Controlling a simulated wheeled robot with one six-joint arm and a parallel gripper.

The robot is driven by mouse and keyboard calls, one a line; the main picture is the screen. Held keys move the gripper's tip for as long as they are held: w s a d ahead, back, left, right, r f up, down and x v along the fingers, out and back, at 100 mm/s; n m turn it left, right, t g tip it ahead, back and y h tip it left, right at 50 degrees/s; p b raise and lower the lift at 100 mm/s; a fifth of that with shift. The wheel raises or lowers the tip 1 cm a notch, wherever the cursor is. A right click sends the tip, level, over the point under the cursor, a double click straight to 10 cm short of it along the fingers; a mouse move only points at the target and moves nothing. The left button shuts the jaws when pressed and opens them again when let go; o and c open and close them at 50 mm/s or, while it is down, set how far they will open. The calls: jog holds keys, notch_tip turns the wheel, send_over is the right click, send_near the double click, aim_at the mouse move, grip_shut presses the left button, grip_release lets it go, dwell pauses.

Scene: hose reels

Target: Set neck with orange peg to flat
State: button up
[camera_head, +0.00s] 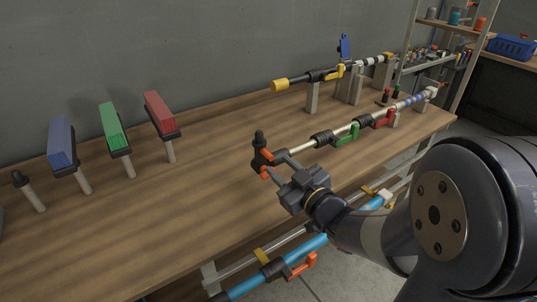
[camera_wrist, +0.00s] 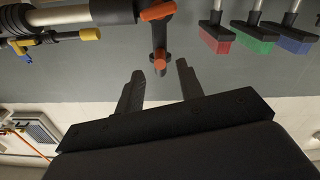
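The neck (camera_head: 259,141) is a black fitting with an upright tip, at the near left end of a pale rod on the bench. Its orange parts show beside it in the head view. In the wrist view the black neck (camera_wrist: 158,35) has an orange peg (camera_wrist: 160,63) at its end and an orange piece (camera_wrist: 158,11) at its side. My gripper (camera_head: 275,166) is close to the neck with its fingers apart. In the wrist view my gripper (camera_wrist: 160,75) is open, with the peg's end around the gap at the fingertips. Contact cannot be told.
A yellow-tipped rod (camera_head: 280,85) is further back. Blue (camera_head: 61,142), green (camera_head: 113,126) and red (camera_head: 160,111) blocks stand at left. A blue pipe (camera_head: 245,285) runs below the bench's front edge.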

aim_at(272, 159)
jog(key=x, duration=0.5)
jog(key=shift+w+a, duration=0.2)
jog(key=shift+w, duration=0.1)
jog(key=shift+c, duration=0.4)
grip_shut()
